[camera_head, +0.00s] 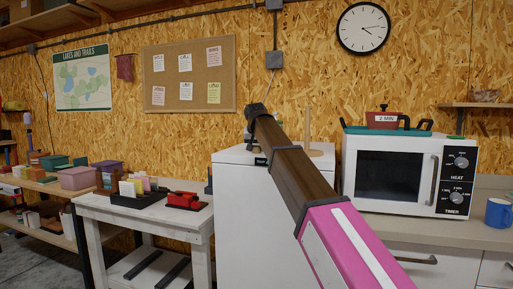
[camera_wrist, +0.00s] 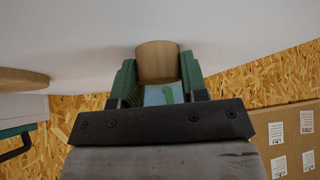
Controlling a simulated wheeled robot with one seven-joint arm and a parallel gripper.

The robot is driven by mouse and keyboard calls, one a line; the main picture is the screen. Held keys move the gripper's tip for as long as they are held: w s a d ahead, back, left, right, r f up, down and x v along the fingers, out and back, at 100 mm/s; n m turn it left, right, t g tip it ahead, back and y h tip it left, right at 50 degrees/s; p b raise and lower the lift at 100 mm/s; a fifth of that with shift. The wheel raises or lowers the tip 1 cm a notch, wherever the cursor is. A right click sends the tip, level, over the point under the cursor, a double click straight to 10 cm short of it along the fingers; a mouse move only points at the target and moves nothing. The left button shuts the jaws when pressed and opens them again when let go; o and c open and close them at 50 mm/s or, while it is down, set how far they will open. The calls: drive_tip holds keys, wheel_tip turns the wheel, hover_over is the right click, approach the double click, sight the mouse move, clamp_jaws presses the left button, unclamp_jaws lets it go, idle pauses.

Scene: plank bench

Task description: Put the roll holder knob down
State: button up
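The roll holder knob (camera_wrist: 158,62) is a short light-wood cylinder. In the wrist view it sits between the two green fingers of my gripper (camera_wrist: 157,72), with a finger against each side. Its far end is at or very near the white surface (camera_wrist: 85,35); I cannot tell whether it touches. The rounded wooden base of the roll holder (camera_wrist: 18,79) shows at the left edge, apart from the knob. In the head view the upright wooden rod of the holder (camera_head: 308,126) stands on the white cabinet (camera_head: 235,190). My arm hides the knob and most of my gripper there.
A white microwave (camera_head: 391,174) with a red pot (camera_head: 383,121) on a teal tray stands to the right. A blue mug (camera_head: 498,213) is at the far right. A white table (camera_head: 120,209) with a red object (camera_head: 183,200) and a black rack stands left of the cabinet.

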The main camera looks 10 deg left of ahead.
drive_tip(key=shift+o, duration=0.5)
drive_tip(key=shift+s+d+f, duration=0.15)
drive_tip(key=shift+s+f, duration=0.1)
drive_tip(key=shift+f, duration=0.5)
drive_tip(key=shift+o, duration=0.5)
drive_tip(key=shift+w+r, duration=0.1)
drive_tip(key=shift+r, duration=0.4)
drive_tip(key=shift+o, duration=0.2)
drive_tip(key=a+v, duration=0.1)
drive_tip(key=v, duration=1.1)
drive_tip(key=shift+w+d+r, duration=0.25)
drive_tip(key=shift+d+r, duration=0.1)
